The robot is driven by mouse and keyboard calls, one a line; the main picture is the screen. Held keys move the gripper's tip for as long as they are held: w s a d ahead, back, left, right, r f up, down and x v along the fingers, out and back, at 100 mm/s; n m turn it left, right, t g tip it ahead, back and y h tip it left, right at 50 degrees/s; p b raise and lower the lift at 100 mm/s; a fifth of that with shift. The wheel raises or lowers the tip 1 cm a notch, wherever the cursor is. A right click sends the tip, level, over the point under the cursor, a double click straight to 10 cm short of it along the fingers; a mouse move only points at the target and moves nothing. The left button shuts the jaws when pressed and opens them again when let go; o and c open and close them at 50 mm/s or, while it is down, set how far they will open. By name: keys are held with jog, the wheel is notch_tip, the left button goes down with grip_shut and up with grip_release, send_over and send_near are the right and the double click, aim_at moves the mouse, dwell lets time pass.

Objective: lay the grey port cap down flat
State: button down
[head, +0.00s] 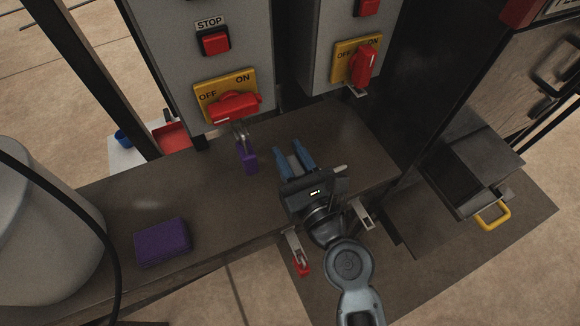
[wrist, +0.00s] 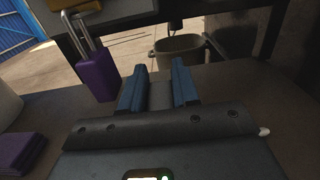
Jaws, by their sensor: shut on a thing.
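My gripper (head: 293,157) is over the brown bench, its two blue fingers pointing toward the back. In the wrist view the blue fingers (wrist: 160,80) stand apart with a grey piece, the grey port cap (wrist: 160,96), between them. The gripper is shut on this cap. Most of the cap is hidden by the fingers and the gripper body, so I cannot tell its tilt or whether it touches the bench.
A purple padlock (head: 247,158) hangs below the left red switch (head: 234,107). A purple pouch-like block (head: 163,242) lies on the bench (head: 205,195) at left. Red-handled clamps (head: 300,262) sit at the front edge. A bucket (wrist: 180,52) shows beyond the bench. Bench between block and gripper is clear.

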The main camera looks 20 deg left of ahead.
jog(key=shift+a+f+b, duration=0.1)
jog(key=shift+f+b, duration=1.25)
jog(key=shift+f, duration=0.65)
jog(key=shift+f, duration=0.2)
jog(key=c, duration=0.8)
grip_release()
jog(key=shift+r, duration=0.1)
jog(key=shift+r, duration=0.15)
jog(key=b+v, duration=0.1)
jog(key=v, duration=1.1)
jog(key=shift+b, duration=0.35)
